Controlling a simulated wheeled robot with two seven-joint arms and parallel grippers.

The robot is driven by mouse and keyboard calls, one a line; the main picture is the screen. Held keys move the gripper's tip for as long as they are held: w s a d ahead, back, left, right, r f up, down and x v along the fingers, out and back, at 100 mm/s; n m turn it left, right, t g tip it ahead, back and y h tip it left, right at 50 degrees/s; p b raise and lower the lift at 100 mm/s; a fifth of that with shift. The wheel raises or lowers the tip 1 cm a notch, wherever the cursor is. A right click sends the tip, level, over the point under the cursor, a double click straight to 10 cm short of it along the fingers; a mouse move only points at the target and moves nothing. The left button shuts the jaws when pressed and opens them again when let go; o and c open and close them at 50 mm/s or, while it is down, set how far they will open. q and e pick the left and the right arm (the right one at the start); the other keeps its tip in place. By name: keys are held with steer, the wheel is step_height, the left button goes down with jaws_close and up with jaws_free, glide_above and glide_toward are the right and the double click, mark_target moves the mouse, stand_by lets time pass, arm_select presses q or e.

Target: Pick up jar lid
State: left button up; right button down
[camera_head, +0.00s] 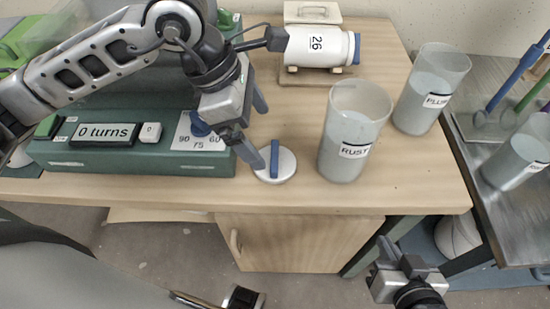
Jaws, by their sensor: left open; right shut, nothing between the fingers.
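The jar lid (286,168) is a white disc with an upright blue grip bar. It lies on the wooden table near the front edge. My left gripper (259,138) reaches down from above at the lid's left, its fingers spread apart. One fingertip is close beside the blue bar and overlaps the disc in the picture; I cannot tell whether it touches. My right gripper (383,252) is shut and empty, in front of the table at the lower right.
A RUST bucket (345,130) stands just right of the lid, with another labelled bucket (430,90) behind it. A green "0 turns" device (130,150) fills the left. A metal bench (490,150) is at right.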

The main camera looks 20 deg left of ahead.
mark_target(273, 155)
arm_select(q)
steer(key=x, duration=0.7)
steer(key=shift+a+f, duration=0.15)
steer(key=c, duration=1)
